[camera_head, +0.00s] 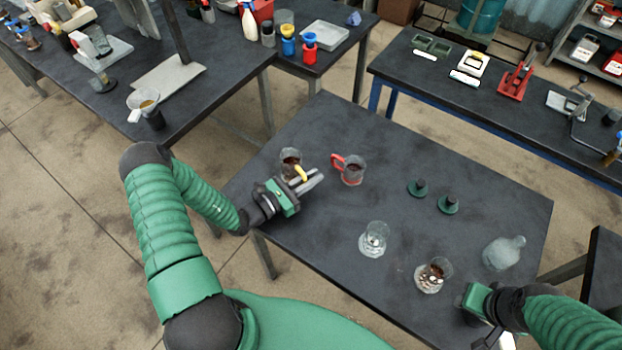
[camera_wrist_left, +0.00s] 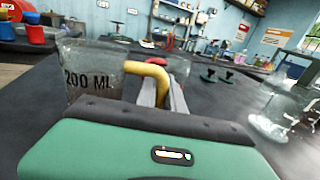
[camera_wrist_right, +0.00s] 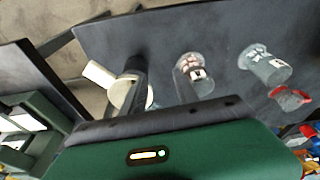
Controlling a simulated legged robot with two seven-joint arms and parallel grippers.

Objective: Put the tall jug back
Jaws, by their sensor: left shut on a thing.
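A clear jug with a yellow handle (camera_head: 289,157) is near the left edge of the middle table and has dark contents. In the left wrist view the jug (camera_wrist_left: 92,75) is marked 200 ML and looks upright. My left gripper (camera_head: 311,182) is shut on its yellow handle, with the grey fingers on either side of it. I cannot tell whether the jug's base touches the table. A clear jug with a red handle (camera_head: 354,171) stands to its right, apart from it. My right gripper (camera_head: 488,338) is at the table's front right; its fingers are unclear.
Two glass vessels (camera_head: 373,240) (camera_head: 433,275) stand toward the front, and a clear flask (camera_head: 503,253) is at the right. Two green stoppers (camera_head: 418,188) (camera_head: 448,204) stand right of centre. The table's middle is free. A cluttered bench (camera_head: 225,85) is at the back left.

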